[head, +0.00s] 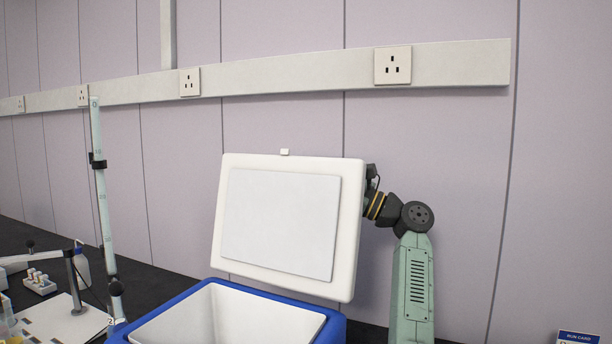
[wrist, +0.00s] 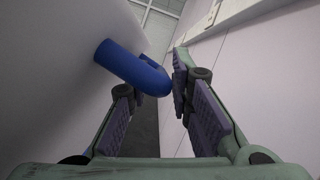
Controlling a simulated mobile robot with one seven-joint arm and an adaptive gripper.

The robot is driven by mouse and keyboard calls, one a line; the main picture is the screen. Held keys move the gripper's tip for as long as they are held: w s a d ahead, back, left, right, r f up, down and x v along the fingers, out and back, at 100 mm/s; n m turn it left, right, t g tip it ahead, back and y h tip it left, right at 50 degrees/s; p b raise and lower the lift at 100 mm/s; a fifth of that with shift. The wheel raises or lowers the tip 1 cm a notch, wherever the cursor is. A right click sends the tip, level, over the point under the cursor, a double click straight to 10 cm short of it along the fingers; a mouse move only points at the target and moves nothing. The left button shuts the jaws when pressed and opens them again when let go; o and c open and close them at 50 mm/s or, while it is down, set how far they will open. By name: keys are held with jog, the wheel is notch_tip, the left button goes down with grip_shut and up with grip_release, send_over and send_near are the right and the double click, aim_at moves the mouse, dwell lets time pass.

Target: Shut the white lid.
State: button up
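The white lid (head: 281,225) stands raised and tilted back behind the blue box (head: 335,327) in the head view. The box is open and its white inside shows. My gripper (wrist: 155,85) is hidden behind the lid in the head view. In the wrist view its two fingers are apart, with a gap between them. A blue bent tube (wrist: 125,65) sticks out from a white surface on the left, likely the lid's outer side. The tube reaches across the fingertips, close to the right finger. I cannot tell whether it touches.
The lilac wall (head: 440,180) with sockets is close behind the lid and my arm. A rack of small vials (head: 40,284), a bottle (head: 82,266) and a tall thin stand (head: 103,190) are at the left.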

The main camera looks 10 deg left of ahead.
jog(key=shift+a+r, duration=0.2)
jog(key=shift+a, duration=0.15)
jog(key=shift+c, duration=0.2)
grip_shut()
dwell(0.4)
